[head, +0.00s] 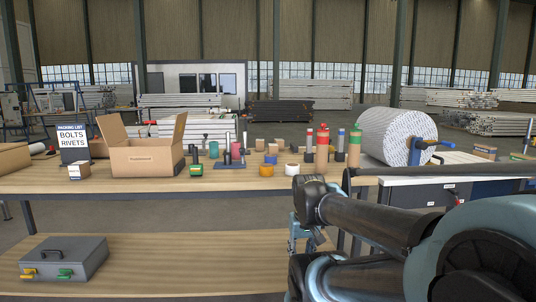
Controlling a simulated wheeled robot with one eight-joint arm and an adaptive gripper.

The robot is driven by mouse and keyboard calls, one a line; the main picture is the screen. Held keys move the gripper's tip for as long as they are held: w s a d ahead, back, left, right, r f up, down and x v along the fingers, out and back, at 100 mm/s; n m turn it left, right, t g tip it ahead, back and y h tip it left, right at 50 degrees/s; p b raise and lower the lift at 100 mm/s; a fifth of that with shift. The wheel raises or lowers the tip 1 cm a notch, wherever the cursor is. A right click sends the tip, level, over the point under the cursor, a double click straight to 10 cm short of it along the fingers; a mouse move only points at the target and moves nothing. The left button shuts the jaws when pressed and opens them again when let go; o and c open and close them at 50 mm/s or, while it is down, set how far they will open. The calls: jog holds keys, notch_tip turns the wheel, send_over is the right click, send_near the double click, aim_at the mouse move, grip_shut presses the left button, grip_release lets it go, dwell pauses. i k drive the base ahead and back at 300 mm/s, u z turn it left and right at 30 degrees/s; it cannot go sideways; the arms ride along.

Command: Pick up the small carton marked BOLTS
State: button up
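Several small brown cartons stand on the workbench, among them one in the middle (270,158) and one at the right end (485,152). A small white carton (77,171) stands at the left, below a sign (72,137) reading PACKING LIST, BOLTS, RIVETS. I cannot read the word BOLTS on any carton. An open brown box (145,160) stands right of the sign, with its inside hidden. My gripper (303,240) hangs at the bench's front edge, apart from the cartons and partly hidden by my arm. Its fingers are too small to judge.
Red and green-topped cylinders (323,150), tape rolls (266,170) and a large wrapped roll (395,136) crowd the bench (235,181). A grey toolbox (63,260) sits on the lower shelf (170,265). The bench front between the open box and tape rolls is partly clear.

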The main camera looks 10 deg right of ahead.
aim_at(273, 149)
jog(key=i, duration=0.95)
jog(key=z, duration=0.05)
